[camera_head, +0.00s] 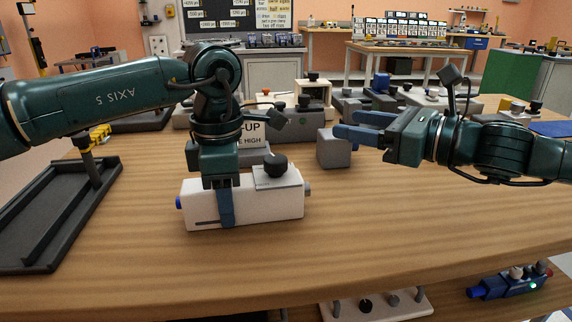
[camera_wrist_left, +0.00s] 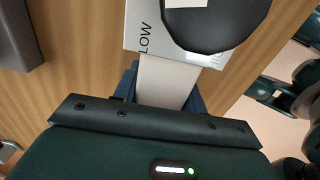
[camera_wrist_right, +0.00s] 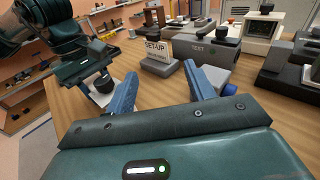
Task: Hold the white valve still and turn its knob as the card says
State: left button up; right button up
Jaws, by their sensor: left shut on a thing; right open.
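The white valve (camera_head: 279,208) lies on the wooden table, with a blue end on the left and a grey end on the right. Its black knob (camera_head: 275,164) sits on a pale plate on top. In the left wrist view the knob (camera_wrist_left: 215,25) covers part of that plate, where LOW (camera_wrist_left: 145,38) is readable. My left gripper (camera_head: 226,208) is shut across the valve body, left of the knob. My right gripper (camera_head: 350,124) is open and empty, above and right of the valve. A SET-UP card (camera_head: 252,137) ending in HIGH stands behind, partly hidden; it also shows in the right wrist view (camera_wrist_right: 160,66).
A grey block (camera_head: 334,149) stands behind the valve, near my right fingers. A dark tray (camera_head: 38,262) with a post lies at the left. Several devices crowd the back of the table. The front and right of the tabletop are clear.

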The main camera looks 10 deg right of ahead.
aim_at(285, 171)
jog(key=s+f+n+g+y, duration=0.1)
jog(key=s, duration=0.2)
jog(key=s+a+f+n+g+y, duration=0.1)
jog(key=s+f, duration=0.1)
jog(key=s+f+n+g+y, duration=0.1)
jog(key=s+g+y, duration=0.1)
jog(key=s, duration=0.1)
jog(key=shift+s+a+f, duration=0.2)
jog(key=shift+s+a, duration=0.1)
jog(key=shift+a, duration=0.05)
jog(key=shift+x, duration=5.9)
jog(key=shift+s+a, duration=0.1)
jog(key=c, duration=1)
jog(key=shift+a+g, duration=0.1)
jog(key=shift+g, duration=0.2)
